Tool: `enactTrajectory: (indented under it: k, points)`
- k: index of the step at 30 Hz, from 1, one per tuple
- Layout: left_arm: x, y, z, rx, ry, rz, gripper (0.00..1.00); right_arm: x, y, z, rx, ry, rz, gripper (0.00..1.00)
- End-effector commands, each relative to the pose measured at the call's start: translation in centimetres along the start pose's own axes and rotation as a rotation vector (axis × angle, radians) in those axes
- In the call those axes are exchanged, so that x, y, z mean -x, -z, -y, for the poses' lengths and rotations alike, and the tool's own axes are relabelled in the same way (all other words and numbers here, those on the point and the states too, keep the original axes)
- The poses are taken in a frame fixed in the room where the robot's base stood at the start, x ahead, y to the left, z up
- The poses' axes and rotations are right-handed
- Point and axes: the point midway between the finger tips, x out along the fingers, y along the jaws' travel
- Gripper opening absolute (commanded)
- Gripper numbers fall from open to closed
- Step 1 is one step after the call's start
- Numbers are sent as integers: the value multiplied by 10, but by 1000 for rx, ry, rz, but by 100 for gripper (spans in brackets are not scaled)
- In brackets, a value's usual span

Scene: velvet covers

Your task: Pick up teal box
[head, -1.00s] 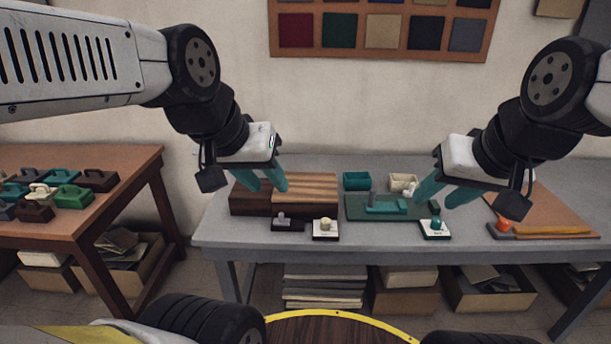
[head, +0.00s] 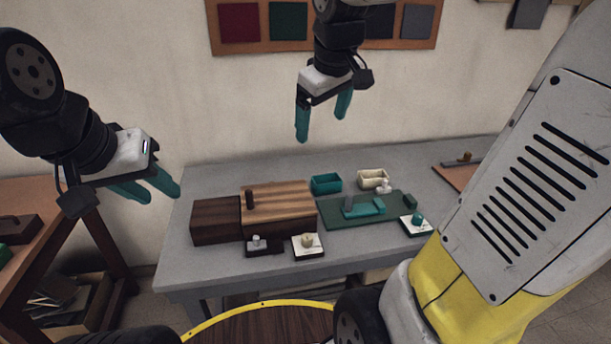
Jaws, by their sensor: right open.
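The teal box (head: 327,184) is a small open-topped box on the grey table (head: 215,258), behind the green mat and to the right of the wooden boxes. It stands upright and nothing touches it. My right gripper (head: 322,128) hangs in the air above the table's back part, higher in the picture than the teal box. Its teal fingers point down, apart and empty. My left gripper (head: 161,199) is off the table's left end, with its teal fingers apart and nothing between them.
A cream box (head: 373,179) stands just right of the teal box. A wooden box with a striped lid (head: 278,207) stands close on its left. A green mat (head: 340,220) carries teal and grey pieces. Small knobbed blocks (head: 307,246) line the front. My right arm covers the table's right side.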

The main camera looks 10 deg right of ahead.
Motion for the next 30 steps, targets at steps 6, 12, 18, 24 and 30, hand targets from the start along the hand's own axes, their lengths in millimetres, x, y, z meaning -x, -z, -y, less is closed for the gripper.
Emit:
enactTrajectory:
  k: [6, 12, 18, 24, 30]
  points:
    - [0, 0, 0, 0, 0, 0, 36, -54, 76, -51, 330, -36, 126, 87]
    - [0, 0, 0, 0, 0, 0, 36, -124, 131, -91, 603, -35, 226, 87]
    - [0, 0, 0, 0, 0, 0, 36, -215, 163, -126, 834, -4, 317, 87]
    - [0, 0, 0, 0, 0, 0, 36, -317, 164, -154, 1021, 55, 411, 87]
    - [0, 0, 0, 0, 0, 0, 36, -403, 137, -172, 1142, 126, 496, 87]
